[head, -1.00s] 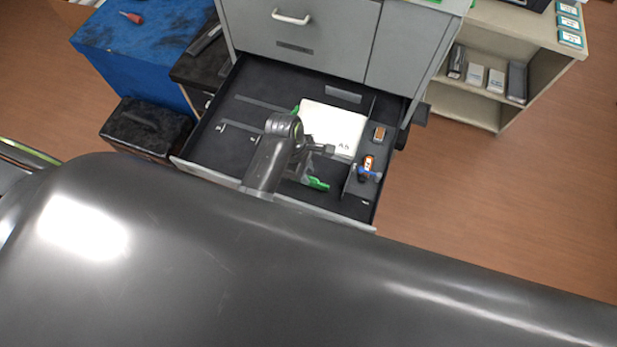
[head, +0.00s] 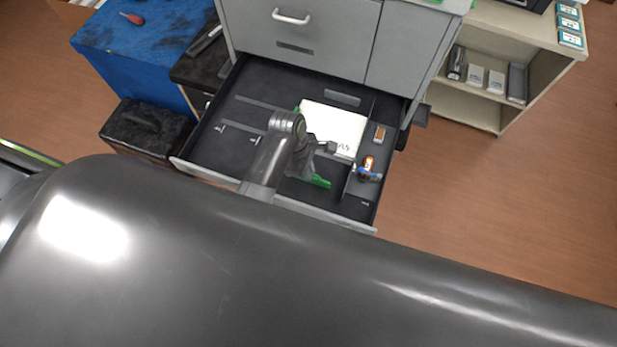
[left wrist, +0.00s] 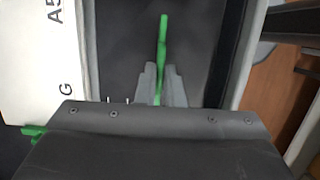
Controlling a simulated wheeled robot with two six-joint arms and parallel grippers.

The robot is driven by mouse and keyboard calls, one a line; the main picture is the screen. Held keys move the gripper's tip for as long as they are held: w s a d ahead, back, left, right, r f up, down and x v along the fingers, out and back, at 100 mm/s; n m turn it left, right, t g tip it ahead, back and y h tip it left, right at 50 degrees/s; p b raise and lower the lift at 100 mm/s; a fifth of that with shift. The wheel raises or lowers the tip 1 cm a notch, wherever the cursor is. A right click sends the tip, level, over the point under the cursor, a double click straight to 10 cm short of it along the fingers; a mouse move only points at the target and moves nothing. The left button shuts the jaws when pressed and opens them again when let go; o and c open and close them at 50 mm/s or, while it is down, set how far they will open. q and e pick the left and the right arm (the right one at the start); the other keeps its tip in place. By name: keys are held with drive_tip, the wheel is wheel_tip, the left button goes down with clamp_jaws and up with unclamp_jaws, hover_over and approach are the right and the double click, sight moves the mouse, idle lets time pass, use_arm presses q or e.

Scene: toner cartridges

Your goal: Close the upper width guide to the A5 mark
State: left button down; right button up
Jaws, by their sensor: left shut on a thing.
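The white paper stack (head: 333,124) marked A5 lies in the open drawer tray; its edge shows in the left wrist view (left wrist: 38,60). My left gripper (left wrist: 161,82) is shut on a green guide (left wrist: 162,38), whose tip also shows below the paper in the head view (head: 321,181). A dark gap lies between this guide and the paper. Another green piece (left wrist: 33,131) sits by the paper's edge and corner. My left arm hides part of the tray in the head view. My right gripper is not in view.
The grey drawer front (head: 205,174) is the near edge of the tray. A side compartment on the right holds an orange and blue item (head: 367,168) and a small brown block (head: 380,134).

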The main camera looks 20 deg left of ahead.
use_arm(q)
drive_tip(key=shift+w+d+b, duration=0.15)
drive_tip(key=shift+w+b, duration=0.95)
drive_tip(key=shift+w, duration=2.5)
drive_tip(key=c, duration=1.7)
unclamp_jaws()
drive_tip(key=shift+d+r+p+v, duration=0.1)
drive_tip(key=shift+d+p+v, duration=0.15)
drive_tip(key=shift+p+v, duration=0.65)
drive_tip(key=shift+d+r+p+v, duration=0.1)
drive_tip(key=shift+d+p+v, duration=0.3)
drive_tip(key=shift+v, duration=0.95)
drive_tip(key=shift+d+p+v, duration=0.15)
drive_tip(key=shift+p+v, duration=0.55)
drive_tip(key=shift+v, duration=0.45)
